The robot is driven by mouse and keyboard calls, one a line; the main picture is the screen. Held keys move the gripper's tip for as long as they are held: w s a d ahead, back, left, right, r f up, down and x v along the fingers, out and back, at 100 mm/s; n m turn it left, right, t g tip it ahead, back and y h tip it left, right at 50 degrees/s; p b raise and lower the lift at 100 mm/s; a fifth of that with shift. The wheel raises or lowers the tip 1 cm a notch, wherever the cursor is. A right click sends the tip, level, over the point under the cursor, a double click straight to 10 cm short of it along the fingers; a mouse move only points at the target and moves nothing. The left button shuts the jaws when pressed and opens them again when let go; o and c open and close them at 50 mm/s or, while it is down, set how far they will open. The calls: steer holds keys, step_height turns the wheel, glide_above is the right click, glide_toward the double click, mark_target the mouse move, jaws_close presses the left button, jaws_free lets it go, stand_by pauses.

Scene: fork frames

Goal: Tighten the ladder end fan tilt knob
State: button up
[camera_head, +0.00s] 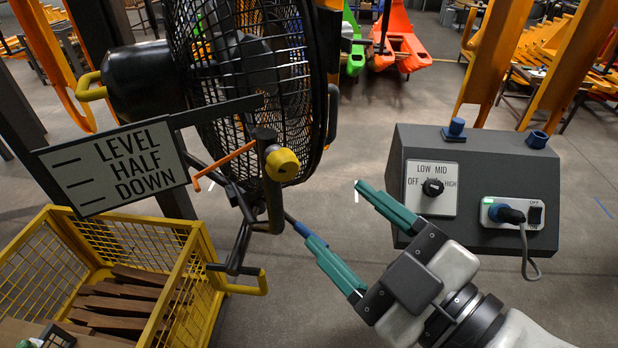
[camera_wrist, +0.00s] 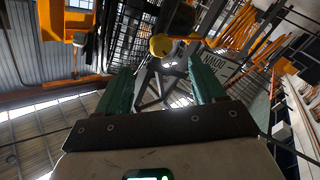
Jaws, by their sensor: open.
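The yellow tilt knob (camera_head: 282,164) sits on a dark bracket beside the black caged fan (camera_head: 245,60). The knob also shows in the wrist view (camera_wrist: 160,46), beyond and between the fingertips. My gripper (camera_head: 332,208) is open and empty, with its green fingers pointing up and left toward the knob. It stands apart from the knob, to its lower right. An orange pointer (camera_head: 226,164) lies between the knob and a sign (camera_head: 115,166) reading LEVEL, HALF, DOWN. The knob's threads and its seat on the bracket are hidden.
A yellow wire crate (camera_head: 190,275) with brown blocks stands at lower left. A grey control box (camera_head: 480,190) with a speed dial (camera_head: 433,187) and a plugged-in cable (camera_head: 525,245) is at right. A yellow-ended handle (camera_head: 245,288) juts out below the knob. Clear floor shows between fan and box.

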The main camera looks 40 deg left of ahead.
mark_target(290, 173)
steer(key=b+x, duration=0.3)
steer(key=x, duration=0.7)
steer(key=shift+a+r, duration=0.2)
steer(key=shift+s, duration=0.1)
steer(key=c, duration=1.1)
